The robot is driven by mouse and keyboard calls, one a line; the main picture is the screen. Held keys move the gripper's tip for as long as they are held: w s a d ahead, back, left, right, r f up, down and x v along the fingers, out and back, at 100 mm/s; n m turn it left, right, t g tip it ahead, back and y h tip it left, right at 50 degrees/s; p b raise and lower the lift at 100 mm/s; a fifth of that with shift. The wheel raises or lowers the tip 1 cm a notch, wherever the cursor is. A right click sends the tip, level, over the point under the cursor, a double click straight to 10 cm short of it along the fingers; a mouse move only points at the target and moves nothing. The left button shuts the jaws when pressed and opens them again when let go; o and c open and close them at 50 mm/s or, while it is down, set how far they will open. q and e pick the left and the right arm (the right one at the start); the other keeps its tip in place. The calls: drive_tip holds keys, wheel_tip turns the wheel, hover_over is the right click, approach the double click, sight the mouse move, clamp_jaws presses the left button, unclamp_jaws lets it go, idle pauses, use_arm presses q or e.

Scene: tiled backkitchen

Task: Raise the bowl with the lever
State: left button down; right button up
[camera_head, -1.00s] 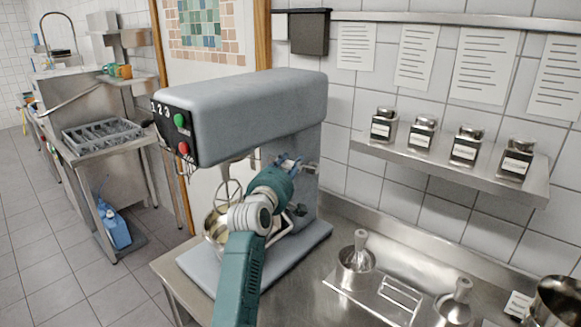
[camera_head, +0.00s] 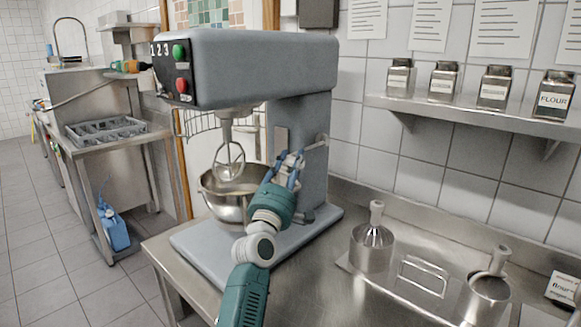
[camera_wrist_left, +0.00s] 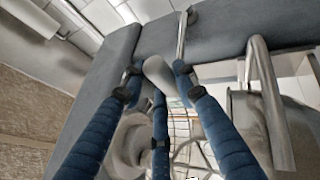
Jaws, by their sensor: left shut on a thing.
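The grey stand mixer (camera_head: 240,70) stands on the steel counter. Its steel bowl (camera_head: 225,206) sits below the head, and the wire whisk (camera_head: 229,165) reaches down to the bowl's opening. The lever (camera_head: 318,143) comes off the side of the mixer column. My left gripper (camera_head: 291,160) is in front of the column, right of the bowl, and covers the lever's end. In the left wrist view, the lever rod (camera_wrist_left: 182,38) runs to a pale knob (camera_wrist_left: 158,72), and the blue fingers of my left gripper are closed around the knob. My right gripper is out of view.
Several labelled jars stand on a wall shelf (camera_head: 470,113). A rack table (camera_head: 150,133) is at the left, past a strip of open floor (camera_head: 60,240).

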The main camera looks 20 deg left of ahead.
use_arm(q)
drive_tip(key=shift+w+d+f, duration=0.15)
drive_tip(key=shift+d+f, duration=0.25)
drive_tip(key=shift+f, duration=0.4)
drive_tip(key=c, duration=1.5)
unclamp_jaws()
drive_tip(key=shift+o, duration=1)
drive_tip(key=shift+w+d+r, duration=0.1)
drive_tip(key=shift+w+d, duration=0.1)
drive_tip(key=shift+d, duration=0.05)
drive_tip(key=shift+s+a, duration=0.1)
drive_tip(key=shift+a, duration=0.25)
drive_tip(key=a+v, duration=0.1)
drive_tip(key=v, duration=1)
drive_tip(key=shift+s+d, duration=0.5)
